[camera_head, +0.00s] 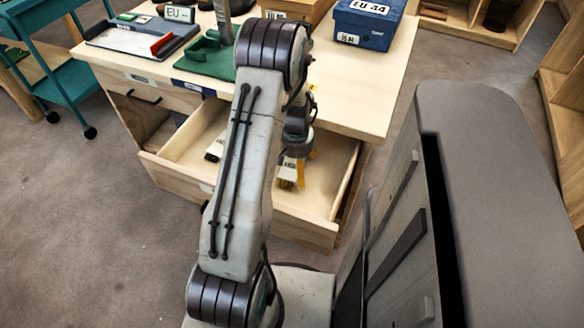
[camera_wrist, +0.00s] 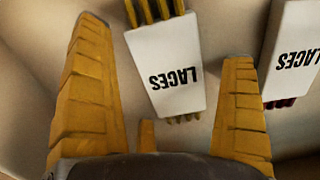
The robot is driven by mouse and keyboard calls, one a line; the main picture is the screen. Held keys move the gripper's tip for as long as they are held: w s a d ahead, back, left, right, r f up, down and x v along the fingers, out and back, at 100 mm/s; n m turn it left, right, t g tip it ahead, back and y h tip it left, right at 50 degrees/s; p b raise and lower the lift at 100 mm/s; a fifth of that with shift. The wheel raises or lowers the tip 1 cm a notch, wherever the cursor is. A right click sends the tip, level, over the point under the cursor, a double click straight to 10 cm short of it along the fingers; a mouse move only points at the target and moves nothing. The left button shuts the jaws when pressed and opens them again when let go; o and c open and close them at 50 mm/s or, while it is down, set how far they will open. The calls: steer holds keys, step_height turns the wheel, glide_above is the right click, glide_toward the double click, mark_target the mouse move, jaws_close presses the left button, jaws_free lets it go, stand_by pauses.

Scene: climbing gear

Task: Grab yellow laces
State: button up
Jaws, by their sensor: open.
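The yellow laces (camera_wrist: 185,118) are a bundle with a white wrapper marked LACES, lying in an open wooden drawer. In the wrist view they sit between the two yellow fingers of my gripper (camera_wrist: 163,42), slightly tilted. The fingers stand apart, with a visible gap on each side of the wrapper. In the head view my gripper is down in the drawer, and my arm hides much of it. The white wrapper (camera_head: 293,169) shows beneath it there.
A second wrapped bundle (camera_wrist: 290,50) with dark red ends lies to the right of the yellow laces. The drawer's front wall (camera_head: 295,221) and sides surround my gripper.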

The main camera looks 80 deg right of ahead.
steer(key=shift+c, duration=0.4)
steer(key=c, duration=0.8)
steer(key=shift+c, duration=0.2)
steer(key=shift+r, duration=0.15)
